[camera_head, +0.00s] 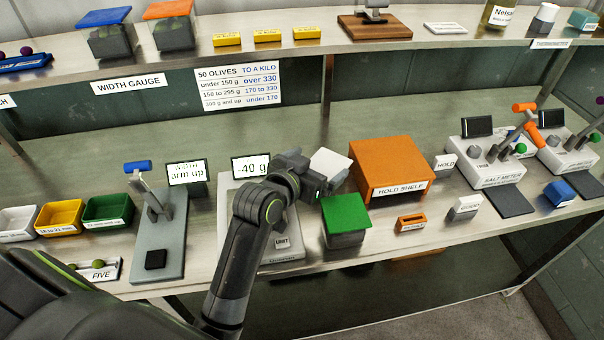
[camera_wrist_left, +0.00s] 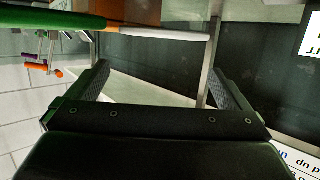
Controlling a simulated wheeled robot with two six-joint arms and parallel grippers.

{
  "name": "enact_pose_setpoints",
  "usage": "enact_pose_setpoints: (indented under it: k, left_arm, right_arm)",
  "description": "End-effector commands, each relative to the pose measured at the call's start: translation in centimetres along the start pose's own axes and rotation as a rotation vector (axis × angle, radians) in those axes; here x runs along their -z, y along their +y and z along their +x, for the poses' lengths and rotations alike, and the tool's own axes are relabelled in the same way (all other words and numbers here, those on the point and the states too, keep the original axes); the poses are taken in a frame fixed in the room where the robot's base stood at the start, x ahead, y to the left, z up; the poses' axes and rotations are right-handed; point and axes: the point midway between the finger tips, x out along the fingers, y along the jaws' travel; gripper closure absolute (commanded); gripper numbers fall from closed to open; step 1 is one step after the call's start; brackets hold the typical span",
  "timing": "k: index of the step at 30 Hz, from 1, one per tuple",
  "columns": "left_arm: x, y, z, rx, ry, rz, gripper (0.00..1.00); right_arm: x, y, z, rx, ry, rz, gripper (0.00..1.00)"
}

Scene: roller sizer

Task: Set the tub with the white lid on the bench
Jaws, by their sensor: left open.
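The tub with the white lid (camera_head: 330,162) is just beyond the end of my left arm, left of the orange hold shelf; my gripper and arm hide most of its body. My left gripper (camera_head: 325,190) is open by the near side of the white lid. In the left wrist view, which is upside down, a white lid edge (camera_wrist_left: 175,33) shows at the top, and the open fingers (camera_wrist_left: 158,85) have nothing visible between them. I cannot tell whether the tub rests on something. The bench (camera_head: 440,240) is the long grey metal top. My right gripper is out of view.
A green-lidded tub (camera_head: 345,213) stands close to the gripper. The hold shelf (camera_head: 391,162) is to the right and a scale (camera_head: 228,200) reading -40 g is behind my arm. Small bins (camera_head: 60,218) stand at left, salt meters (camera_head: 490,150) at right. A raised shelf (camera_head: 270,47) runs behind.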

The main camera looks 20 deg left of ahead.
Motion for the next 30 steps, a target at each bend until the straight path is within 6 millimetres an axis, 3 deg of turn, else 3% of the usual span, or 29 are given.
enact_pose_setpoints:
  k: [6, 12, 30]
  left_arm:
    - [-0.1, 0.0, -3.7, 0.001, 0.000, 0.001, 0.00]
    - [0.0, 0.0, -5.6, 0.001, 0.000, 0.000, 0.00]
    - [0.0, 0.0, -6.0, 0.000, 0.000, 0.000, 0.00]
  right_arm:
    - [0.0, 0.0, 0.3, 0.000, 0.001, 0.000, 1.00]
    - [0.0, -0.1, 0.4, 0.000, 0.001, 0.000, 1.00]
    - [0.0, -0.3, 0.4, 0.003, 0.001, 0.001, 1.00]
